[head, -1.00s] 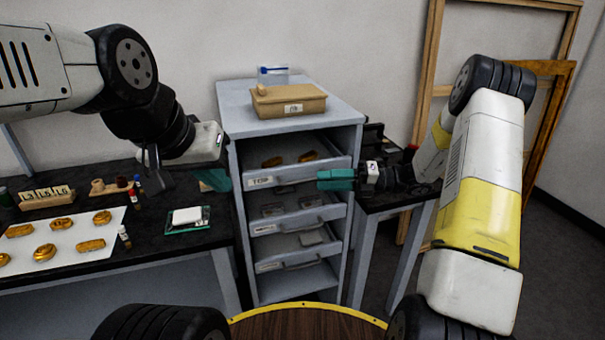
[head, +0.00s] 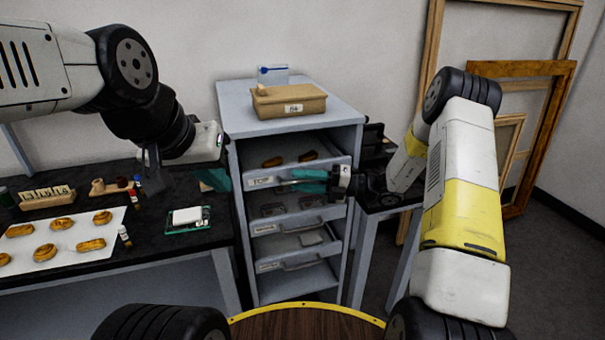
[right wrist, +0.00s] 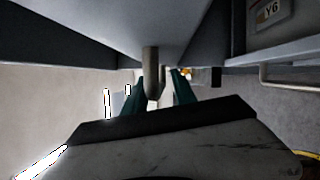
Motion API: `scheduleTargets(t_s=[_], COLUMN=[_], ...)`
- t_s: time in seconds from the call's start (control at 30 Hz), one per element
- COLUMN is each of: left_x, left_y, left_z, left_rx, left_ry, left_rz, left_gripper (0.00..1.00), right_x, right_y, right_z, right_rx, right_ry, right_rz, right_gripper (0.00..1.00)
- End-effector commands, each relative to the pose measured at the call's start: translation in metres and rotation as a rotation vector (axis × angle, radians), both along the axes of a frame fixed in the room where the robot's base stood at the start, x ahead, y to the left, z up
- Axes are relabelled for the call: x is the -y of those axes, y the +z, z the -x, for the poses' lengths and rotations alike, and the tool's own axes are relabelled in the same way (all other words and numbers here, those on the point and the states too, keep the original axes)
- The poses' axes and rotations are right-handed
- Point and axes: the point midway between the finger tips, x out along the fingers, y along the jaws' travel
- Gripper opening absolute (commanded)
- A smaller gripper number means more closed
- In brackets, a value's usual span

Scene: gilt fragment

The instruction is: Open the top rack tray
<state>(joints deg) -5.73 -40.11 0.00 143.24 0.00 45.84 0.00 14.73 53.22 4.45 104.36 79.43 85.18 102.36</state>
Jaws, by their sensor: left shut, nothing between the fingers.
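The top rack tray (head: 262,183) sits in the grey rack with a label on its front and gilt pieces inside. My right gripper (head: 305,180) is in front of the tray's right half and hides part of its handle. In the right wrist view its teal fingers (right wrist: 160,95) stand apart, with a grey handle bar (right wrist: 151,65) showing between them. I cannot tell whether either finger touches the bar. My left gripper (head: 212,180) is shut and empty, left of the rack above the black table.
The rack (head: 345,115) carries a cardboard box (head: 285,103) on top and has lower trays (head: 285,226). On the left table are gilt pieces on a white sheet (head: 65,228) and a small scale (head: 188,219). Wooden frames (head: 540,150) lean at right.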

Motion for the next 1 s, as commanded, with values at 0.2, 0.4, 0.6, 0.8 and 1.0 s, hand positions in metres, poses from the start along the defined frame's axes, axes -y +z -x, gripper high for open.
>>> scheduleTargets(t_s=[0.2, 0.4, 0.6, 0.8, 1.0], left_x=[0.0, 0.0, 0.0, 0.0, 0.0], left_y=[0.0, 0.0, 0.0, 0.0, 0.0], left_z=[0.0, 0.0, 0.0, 0.0, 0.0], left_rx=[0.0, 0.0, 0.0, 0.0, 0.0], left_ry=[0.0, 0.0, 0.0, 0.0, 0.0], left_rz=[0.0, 0.0, 0.0, 0.0, 0.0], left_gripper=[0.0, 0.0, 0.0, 0.0, 0.0], right_x=[0.0001, 0.0002, 0.0002, 0.0003, 0.0003], right_y=[-0.0001, -0.0001, -0.0002, -0.0004, -0.0006], right_z=[0.0001, 0.0002, 0.0002, 0.0003, 0.0002], right_rx=[0.0, 0.0, 0.0, 0.0, -0.001], right_ry=[0.0, 0.0, 0.001, 0.001, 0.001], right_rz=[0.0, 0.0, 0.001, 0.001, 0.001], right_gripper=[0.15, 0.0, 0.0, 0.0, 0.0])
